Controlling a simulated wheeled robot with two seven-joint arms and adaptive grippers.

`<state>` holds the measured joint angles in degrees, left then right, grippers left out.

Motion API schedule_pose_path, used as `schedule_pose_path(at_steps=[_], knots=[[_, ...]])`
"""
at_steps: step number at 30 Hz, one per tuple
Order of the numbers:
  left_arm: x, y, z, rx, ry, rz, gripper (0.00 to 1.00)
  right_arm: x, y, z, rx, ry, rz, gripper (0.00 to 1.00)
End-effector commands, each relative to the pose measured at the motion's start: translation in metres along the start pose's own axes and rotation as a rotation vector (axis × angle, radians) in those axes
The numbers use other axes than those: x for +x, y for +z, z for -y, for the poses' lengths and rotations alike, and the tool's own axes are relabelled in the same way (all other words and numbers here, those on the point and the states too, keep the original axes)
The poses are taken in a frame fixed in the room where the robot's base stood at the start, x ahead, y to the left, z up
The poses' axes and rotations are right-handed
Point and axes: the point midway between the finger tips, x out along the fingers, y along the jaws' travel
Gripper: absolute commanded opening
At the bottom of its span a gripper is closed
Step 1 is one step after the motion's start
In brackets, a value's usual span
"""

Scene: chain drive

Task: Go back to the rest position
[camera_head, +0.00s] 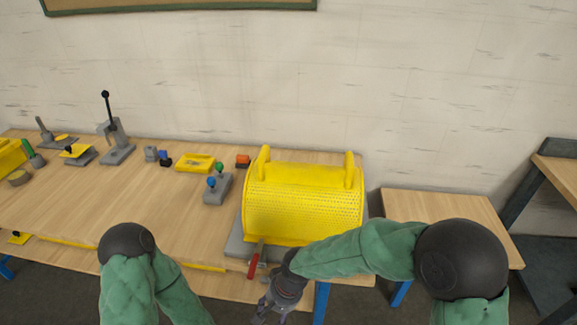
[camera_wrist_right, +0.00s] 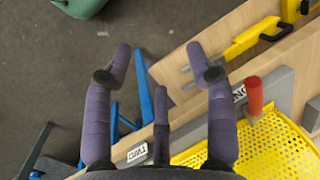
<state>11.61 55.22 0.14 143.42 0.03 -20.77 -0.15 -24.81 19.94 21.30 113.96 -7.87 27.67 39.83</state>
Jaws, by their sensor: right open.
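My right gripper (camera_head: 268,312) is low at the front edge of the bench, below and in front of a yellow perforated guard (camera_head: 305,208). In the right wrist view its purple fingers (camera_wrist_right: 160,70) are spread apart with nothing between them. A red-handled lever (camera_head: 255,262) stands at the guard's front left; its red grip (camera_wrist_right: 254,95) shows just right of the fingers, apart from them. The guard (camera_wrist_right: 268,150) fills the lower right of that view. My left arm is at the bottom left of the head view, but its gripper is out of view.
The wooden bench (camera_head: 110,190) carries a lever press (camera_head: 115,140), a yellow tray (camera_head: 195,163) and a grey block with blue and green knobs (camera_head: 217,188). A smaller table (camera_head: 440,207) stands at right. Open floor (camera_wrist_right: 50,80) lies in front of the bench.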

Motion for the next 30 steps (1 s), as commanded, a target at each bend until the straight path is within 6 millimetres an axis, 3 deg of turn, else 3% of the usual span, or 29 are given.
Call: schedule_pose_path(at_steps=[8, 15, 21, 30], knots=[[0.0, 0.0, 0.0, 0.0, 0.0, 0.0, 0.62, 0.093, 0.007, -0.095, 0.034, -0.06, 0.022, 0.56], [0.0, 0.0, 0.0, 0.0, 0.0, 0.0, 0.62, 0.149, 0.045, -0.169, 0.06, -0.084, -0.007, 0.56], [0.0, 0.0, 0.0, 0.0, 0.0, 0.0, 0.62, 0.167, 0.067, -0.197, 0.064, -0.079, -0.03, 0.56], [0.0, 0.0, 0.0, 0.0, 0.0, 0.0, 0.62, 0.169, 0.07, -0.201, 0.062, -0.077, -0.037, 0.56]])
